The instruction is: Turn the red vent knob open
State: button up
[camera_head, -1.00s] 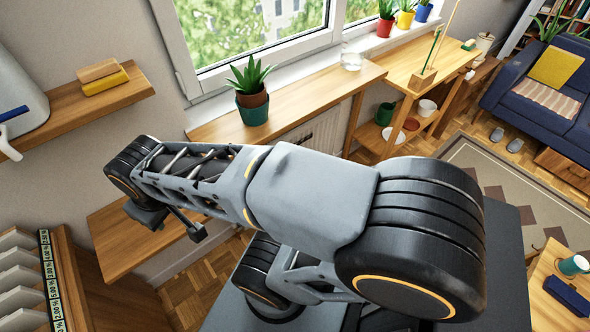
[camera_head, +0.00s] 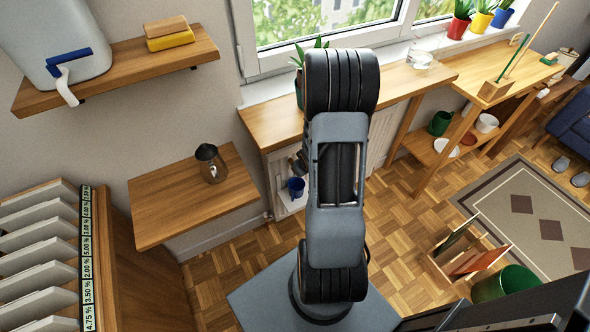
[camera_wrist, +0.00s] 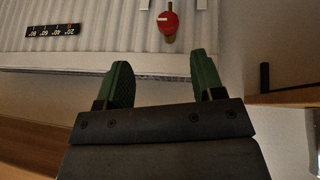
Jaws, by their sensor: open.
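The red vent knob (camera_wrist: 168,22) is round with a white mark and sits on a brass-coloured stem at the ribbed white radiator (camera_wrist: 110,30). It is at the top middle of the wrist view, beyond my gripper (camera_wrist: 163,78). My gripper is open, with its two green fingers spread apart and nothing between them. The knob lies ahead of the gap, apart from both fingers. In the head view the radiator (camera_head: 378,140) shows beneath the windowsill counter. The knob cannot be made out there, and my arm covers part of that area.
A dark scale strip (camera_wrist: 53,30) is on the radiator. A wooden edge (camera_wrist: 285,97) is right of my gripper.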

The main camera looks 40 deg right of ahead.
jog(key=s+f+t+b, duration=0.4)
jog(key=f+t, duration=0.7)
jog(key=t, duration=0.1)
jog(key=shift+m, duration=0.4)
jog(key=w, duration=0.4)
jog(key=w+d, duration=0.1)
jog(key=w, duration=0.4)
jog(key=w+d+p, duration=0.1)
jog(key=w, duration=0.3)
jog(key=shift+w, duration=0.15)
jog(key=shift+c, duration=0.4)
jog(key=c, duration=0.8)
jog(key=shift+d, duration=0.15)
jog(key=shift+c, duration=0.3)
